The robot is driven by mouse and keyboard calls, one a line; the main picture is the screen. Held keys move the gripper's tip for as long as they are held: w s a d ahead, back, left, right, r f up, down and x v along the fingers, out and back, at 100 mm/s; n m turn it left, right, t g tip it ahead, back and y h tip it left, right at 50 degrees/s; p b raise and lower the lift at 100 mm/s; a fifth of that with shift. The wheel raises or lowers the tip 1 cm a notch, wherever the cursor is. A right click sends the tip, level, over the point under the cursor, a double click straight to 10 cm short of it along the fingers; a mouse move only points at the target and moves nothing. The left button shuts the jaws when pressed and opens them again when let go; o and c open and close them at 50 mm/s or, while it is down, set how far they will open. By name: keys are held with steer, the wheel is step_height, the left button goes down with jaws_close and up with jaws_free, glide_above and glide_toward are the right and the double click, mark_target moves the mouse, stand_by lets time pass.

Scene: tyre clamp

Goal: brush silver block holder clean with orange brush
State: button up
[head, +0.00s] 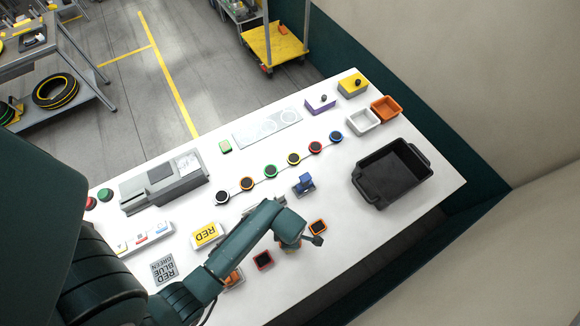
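No orange brush can be made out for certain in the head view. A small orange item (234,279) lies on the table beside my forearm and is partly hidden by it. A silver-grey block-shaped unit (165,183) with a raised dark part sits at the table's left; I cannot tell if it is the block holder. A small blue and grey fixture (303,184) stands near the middle.
A black crate (392,174) stands at the right. White (362,122) and orange (386,109) bins are at the back right, near purple (320,104) and yellow (352,86) blocks. Several coloured round pads form a row mid-table.

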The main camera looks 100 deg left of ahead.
steer(key=shift+f, duration=0.4)
stand_by(1.9)
steer(key=shift+s, duration=0.15)
